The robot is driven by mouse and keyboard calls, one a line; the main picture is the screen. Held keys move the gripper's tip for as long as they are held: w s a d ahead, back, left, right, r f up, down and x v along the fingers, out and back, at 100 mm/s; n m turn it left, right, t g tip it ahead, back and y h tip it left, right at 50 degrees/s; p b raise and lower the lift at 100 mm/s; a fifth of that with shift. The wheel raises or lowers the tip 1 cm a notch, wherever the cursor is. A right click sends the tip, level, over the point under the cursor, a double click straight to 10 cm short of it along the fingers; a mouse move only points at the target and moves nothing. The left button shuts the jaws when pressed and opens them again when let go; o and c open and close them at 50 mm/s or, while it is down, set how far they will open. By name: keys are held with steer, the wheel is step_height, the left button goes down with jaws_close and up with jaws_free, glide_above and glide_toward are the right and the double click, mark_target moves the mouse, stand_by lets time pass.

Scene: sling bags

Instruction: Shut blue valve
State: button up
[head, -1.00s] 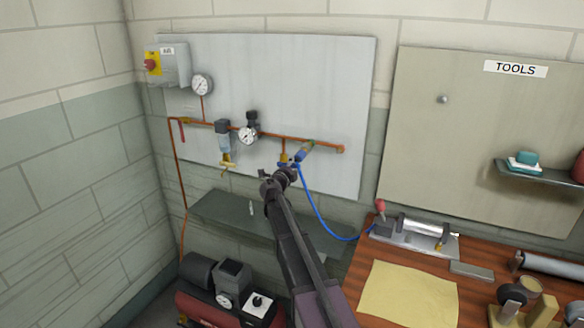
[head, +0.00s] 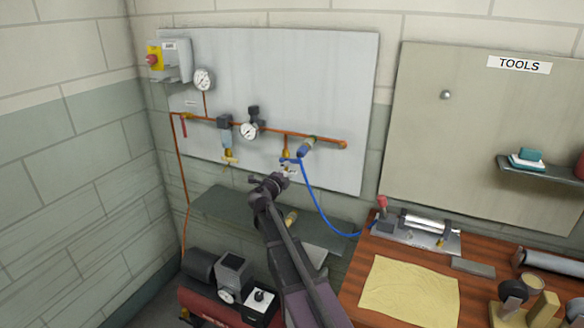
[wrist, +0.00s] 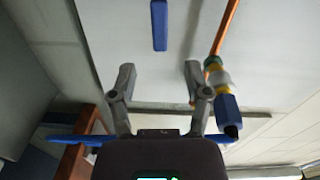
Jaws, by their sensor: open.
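The blue valve lever (head: 290,161) is on a short drop from the copper pipe on the grey wall panel, at the middle of the head view. In the wrist view a blue bar (wrist: 159,25), seemingly this lever, lies ahead of and between my fingertips, apart from both. My gripper (wrist: 159,74) is open and empty. In the head view my gripper (head: 285,174) is just below the lever, its fingers small and partly unclear. The valve body is hard to make out.
A blue hose (head: 315,203) hangs from beside the valve to the wooden bench (head: 365,300). A blue-ended fitting (head: 306,147) is right of the valve; it is close to my right finger in the wrist view (wrist: 228,105). A dark shelf (head: 225,208) lies below.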

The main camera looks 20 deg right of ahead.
steer(key=shift+v, duration=1.9)
jaws_close()
steer(key=r+n+t+b, duration=0.1)
steer(key=n, duration=0.5)
steer(key=n+t+h+b, duration=0.1)
steer(key=n, duration=0.5)
steer(key=d+r+n+t+h+b, duration=0.1)
steer(key=n, duration=0.5)
steer(key=shift+w+r, duration=0.35)
steer(key=shift+w, duration=0.05)
